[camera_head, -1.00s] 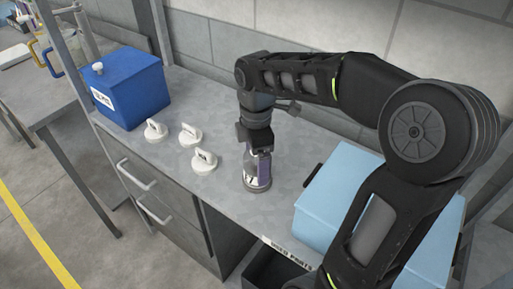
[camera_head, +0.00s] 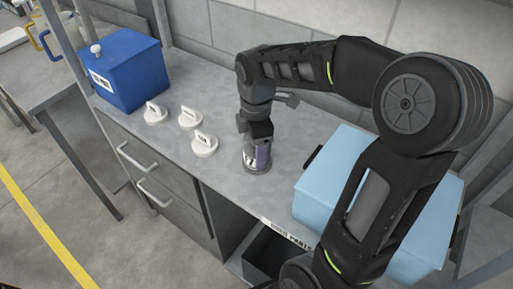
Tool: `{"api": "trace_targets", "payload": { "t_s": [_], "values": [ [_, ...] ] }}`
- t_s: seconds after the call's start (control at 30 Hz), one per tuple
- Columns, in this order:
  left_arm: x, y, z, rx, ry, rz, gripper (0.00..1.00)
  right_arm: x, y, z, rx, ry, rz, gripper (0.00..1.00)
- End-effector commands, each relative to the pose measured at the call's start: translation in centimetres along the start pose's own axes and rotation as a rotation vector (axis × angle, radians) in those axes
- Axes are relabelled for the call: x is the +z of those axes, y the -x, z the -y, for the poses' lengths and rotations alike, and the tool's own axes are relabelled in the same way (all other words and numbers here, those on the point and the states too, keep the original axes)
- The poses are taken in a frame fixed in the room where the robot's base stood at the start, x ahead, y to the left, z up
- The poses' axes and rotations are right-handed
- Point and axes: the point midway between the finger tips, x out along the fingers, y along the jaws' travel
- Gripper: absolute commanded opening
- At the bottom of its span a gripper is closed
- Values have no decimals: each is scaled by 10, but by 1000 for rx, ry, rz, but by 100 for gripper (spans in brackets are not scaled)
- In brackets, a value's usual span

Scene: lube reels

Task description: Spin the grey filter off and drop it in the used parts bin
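My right arm hides part of that area. My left gripper is not in view.
Several white handled discs (camera_head: 204,144) lie on the bench to the left. A blue lidded box (camera_head: 128,80) stands at the back left. A light blue case (camera_head: 318,190) lies to the right, partly behind my arm. The bench between discs and wall is clear.

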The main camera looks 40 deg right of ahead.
Motion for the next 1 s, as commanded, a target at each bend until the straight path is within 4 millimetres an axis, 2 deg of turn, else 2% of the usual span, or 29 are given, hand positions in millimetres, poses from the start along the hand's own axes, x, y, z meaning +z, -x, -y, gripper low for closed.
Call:
{"api": "trace_targets", "payload": {
  "t_s": [0.07,0.53,0.73,1.0],
  "values": [
    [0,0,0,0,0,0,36,0,0,0,0,0,0,45],
    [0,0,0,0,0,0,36,0,0,0,-1,0,0,6],
    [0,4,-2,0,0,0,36,0,2,0,-1,80,0,6],
    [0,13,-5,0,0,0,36,0,1,1,-2,421,0,6]
  ]
}}
